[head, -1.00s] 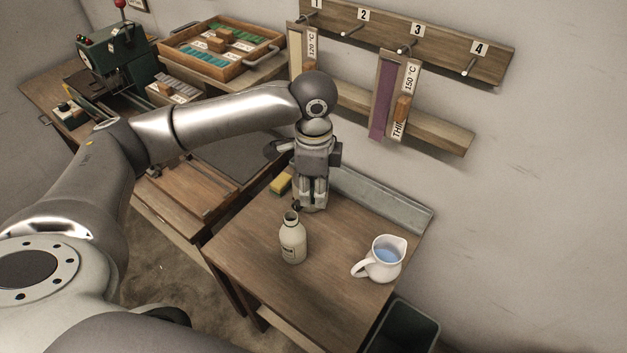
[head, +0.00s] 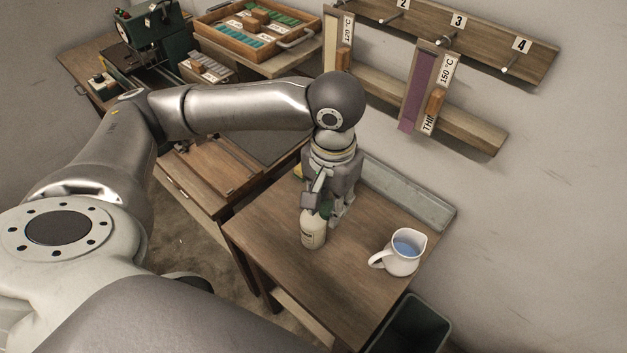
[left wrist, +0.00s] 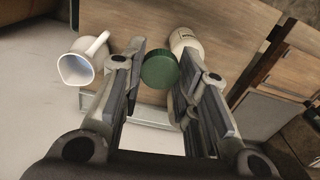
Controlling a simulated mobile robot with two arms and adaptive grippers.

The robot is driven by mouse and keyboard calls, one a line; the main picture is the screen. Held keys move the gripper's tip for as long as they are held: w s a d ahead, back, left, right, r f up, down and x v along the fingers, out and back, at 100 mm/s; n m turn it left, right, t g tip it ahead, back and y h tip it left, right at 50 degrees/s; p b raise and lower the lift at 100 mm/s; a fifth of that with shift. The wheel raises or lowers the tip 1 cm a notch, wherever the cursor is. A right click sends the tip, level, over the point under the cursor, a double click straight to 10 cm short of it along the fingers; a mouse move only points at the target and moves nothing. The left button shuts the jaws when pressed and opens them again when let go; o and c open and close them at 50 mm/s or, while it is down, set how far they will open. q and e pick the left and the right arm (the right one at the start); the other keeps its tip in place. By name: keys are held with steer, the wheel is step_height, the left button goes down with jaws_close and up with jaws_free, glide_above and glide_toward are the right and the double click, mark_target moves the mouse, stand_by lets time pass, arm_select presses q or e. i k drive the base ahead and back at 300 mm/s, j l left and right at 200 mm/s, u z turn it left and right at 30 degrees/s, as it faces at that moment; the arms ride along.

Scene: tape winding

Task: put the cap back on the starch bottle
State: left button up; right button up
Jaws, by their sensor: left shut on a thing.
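The cream starch bottle (head: 314,235) stands upright on the small wooden table in the head view; my left gripper hides its top. My left gripper (head: 326,210) points down just above and behind it, shut on the green cap (head: 326,211), which shows only as a small green patch there. In the left wrist view the round green cap (left wrist: 160,71) sits between the two fingers of the left gripper (left wrist: 160,75). The bottle (left wrist: 184,40) shows beyond the right finger, off to one side of the cap. I cannot tell whether cap and bottle touch. My right gripper is not in view.
A white jug with blue liquid (head: 402,253) stands right of the bottle, near the table's right edge. A grey metal strip (head: 410,191) lies along the table's wall side. The front of the wooden table (head: 290,270) is clear. A dark bin (head: 415,325) is below.

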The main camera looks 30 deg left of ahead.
mark_target(312, 229)
steer(key=k+j+z, duration=0.15)
steer(key=k+j, duration=0.25)
steer(key=j, duration=0.15)
steer(key=k+j+z, duration=0.1)
steer(key=k+j, duration=0.35)
